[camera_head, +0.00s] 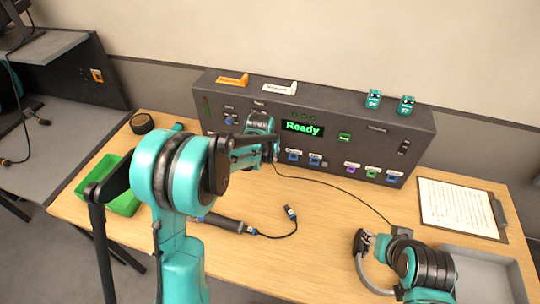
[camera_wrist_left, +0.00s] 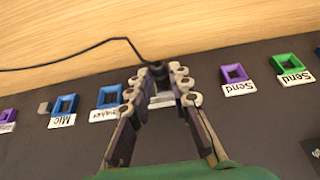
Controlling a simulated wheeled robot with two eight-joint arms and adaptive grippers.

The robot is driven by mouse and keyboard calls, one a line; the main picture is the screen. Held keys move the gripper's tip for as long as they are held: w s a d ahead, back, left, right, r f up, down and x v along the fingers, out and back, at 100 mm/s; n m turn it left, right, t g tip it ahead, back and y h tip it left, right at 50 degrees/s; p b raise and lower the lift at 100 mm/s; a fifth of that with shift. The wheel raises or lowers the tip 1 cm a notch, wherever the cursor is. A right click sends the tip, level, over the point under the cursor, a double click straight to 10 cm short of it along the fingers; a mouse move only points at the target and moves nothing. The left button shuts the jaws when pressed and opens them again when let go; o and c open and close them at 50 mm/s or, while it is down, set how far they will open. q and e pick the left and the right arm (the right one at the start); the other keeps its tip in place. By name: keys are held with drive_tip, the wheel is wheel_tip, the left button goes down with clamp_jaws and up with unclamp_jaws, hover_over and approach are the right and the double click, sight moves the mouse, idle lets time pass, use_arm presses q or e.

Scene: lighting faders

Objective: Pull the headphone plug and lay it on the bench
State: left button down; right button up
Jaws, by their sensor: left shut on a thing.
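The headphone plug (camera_wrist_left: 158,72) is a small black piece with a black cable running from it. In the left wrist view it sits between the two fingers of my left gripper (camera_wrist_left: 160,84), which is shut on it in front of the dark console face. I cannot tell whether its tip is inside the socket. In the head view my left gripper (camera_head: 274,148) is at the console front, and the arm hides part of it. The cable (camera_head: 340,187) runs over the bench (camera_head: 320,245) to the headphones (camera_head: 361,262). My right gripper (camera_head: 381,241) is beside them; its jaws are unclear.
The dark console (camera_head: 330,115) stands at the back with a green "Ready" display (camera_head: 302,128) and coloured sockets. A short cable with a plug (camera_head: 291,213), a green bin (camera_head: 122,203), a clipboard (camera_head: 457,207) and a grey tray (camera_head: 480,262) are on the bench. The front middle is mostly clear.

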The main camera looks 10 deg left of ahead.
use_arm(q)
drive_tip(key=shift+s, duration=0.1)
drive_tip(key=shift+s, duration=2.25)
